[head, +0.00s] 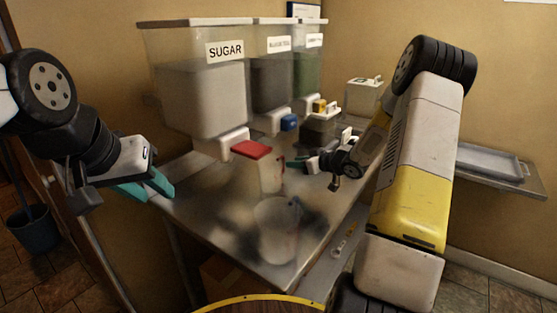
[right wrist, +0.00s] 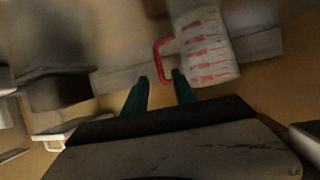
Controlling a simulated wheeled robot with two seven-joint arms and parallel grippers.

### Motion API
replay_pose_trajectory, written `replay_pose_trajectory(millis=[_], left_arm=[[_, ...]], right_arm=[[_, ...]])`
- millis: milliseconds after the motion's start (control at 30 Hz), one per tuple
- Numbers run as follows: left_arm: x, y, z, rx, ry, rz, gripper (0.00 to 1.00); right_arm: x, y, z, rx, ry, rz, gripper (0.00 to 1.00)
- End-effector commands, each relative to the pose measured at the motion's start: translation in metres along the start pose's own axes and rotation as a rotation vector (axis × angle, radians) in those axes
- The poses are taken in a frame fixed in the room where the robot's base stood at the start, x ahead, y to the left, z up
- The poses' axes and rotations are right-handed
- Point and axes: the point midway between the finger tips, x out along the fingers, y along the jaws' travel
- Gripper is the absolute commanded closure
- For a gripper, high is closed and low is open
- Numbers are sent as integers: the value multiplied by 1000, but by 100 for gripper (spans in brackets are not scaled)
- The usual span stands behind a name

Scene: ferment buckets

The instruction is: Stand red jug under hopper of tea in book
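The red jug (head: 270,178) is a clear measuring jug with red marks, standing on the steel table below the red tap of the sugar hopper (head: 200,95). In the right wrist view the red jug (right wrist: 208,48) shows its red handle (right wrist: 162,50) just beyond my fingertips. My right gripper (head: 292,163) is open beside the handle; its fingers (right wrist: 160,80) look empty. My left gripper (head: 148,189) is open and empty at the table's left side. The black tea hopper (head: 271,85) has a blue tap. A blue-edged book or card (head: 304,10) is at the back wall, its text unreadable.
A jug with a blue handle (head: 275,235) stands near the table's front corner. A third hopper (head: 308,70) with green contents and a yellow tap is farther back. A lidded container (head: 363,95) and a dark box (head: 320,128) stand behind my right gripper. A tray (head: 488,160) lies at right.

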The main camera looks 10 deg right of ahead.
Motion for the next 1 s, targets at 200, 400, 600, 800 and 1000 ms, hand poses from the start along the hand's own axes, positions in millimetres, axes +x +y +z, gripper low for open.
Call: replay_pose_trajectory(millis=[200, 400, 600, 800, 1000], left_arm=[[0, 0, 0, 0, 0, 0, 64], [0, 0, 0, 0, 0, 0, 64], [0, 0, 0, 0, 0, 0, 64], [0, 0, 0, 0, 0, 0, 64], [0, 0, 0, 0, 0, 0, 64]], right_arm=[[-39, 1, 0, 0, 1, 2, 68], [-53, 1, -6, -10, -10, 19, 68], [-78, 7, -58, -62, -112, 213, 68], [-147, -16, -109, -23, -255, 457, 68], [-226, -86, -121, 128, -375, 551, 68]])
